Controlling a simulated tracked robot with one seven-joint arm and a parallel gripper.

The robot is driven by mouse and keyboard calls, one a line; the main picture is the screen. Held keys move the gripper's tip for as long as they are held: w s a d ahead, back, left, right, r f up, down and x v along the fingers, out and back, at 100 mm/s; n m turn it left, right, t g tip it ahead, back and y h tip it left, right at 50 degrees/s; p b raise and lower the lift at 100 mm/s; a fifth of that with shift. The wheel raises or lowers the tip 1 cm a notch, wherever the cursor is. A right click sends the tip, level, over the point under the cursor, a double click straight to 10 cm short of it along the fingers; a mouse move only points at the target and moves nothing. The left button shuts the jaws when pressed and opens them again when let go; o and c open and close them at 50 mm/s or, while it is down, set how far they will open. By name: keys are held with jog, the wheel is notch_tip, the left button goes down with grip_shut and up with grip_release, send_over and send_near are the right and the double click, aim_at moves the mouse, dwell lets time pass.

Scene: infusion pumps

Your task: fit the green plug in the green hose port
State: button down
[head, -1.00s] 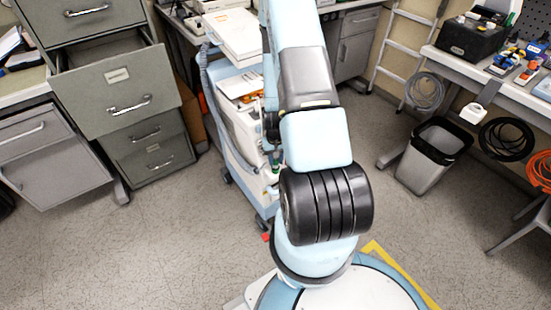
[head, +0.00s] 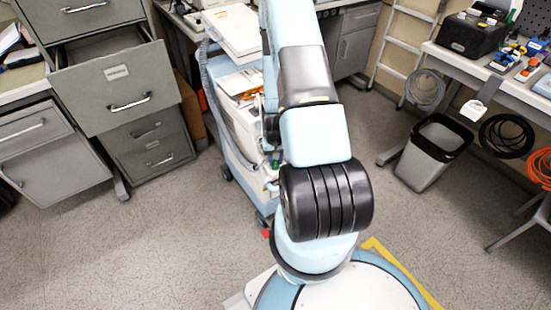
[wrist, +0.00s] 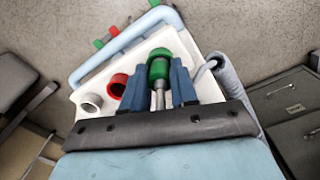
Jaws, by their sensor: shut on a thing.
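In the wrist view my gripper (wrist: 158,82) has its two blue fingers closed on the green plug (wrist: 158,69), which shows a green head and a grey shank. I cannot tell whether plug and port touch; the plug does not look seated. A red ring port (wrist: 118,85) and a white ring port (wrist: 90,103) lie left of the fingers. In the head view my arm mostly hides the gripper; a small green spot shows beside it.
The ports sit on a white pump cart (head: 243,125) with a grey hose (head: 207,90) along its left side. A filing cabinet (head: 115,88) with an open drawer stands left. A waste bin (head: 432,150) and workbench stand right. The floor between is clear.

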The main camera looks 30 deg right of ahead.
jog(key=c, duration=0.8)
grip_release()
jog(key=shift+r, duration=0.15)
notch_tip(320, 180, up, 13)
jog(key=shift+r, duration=0.2)
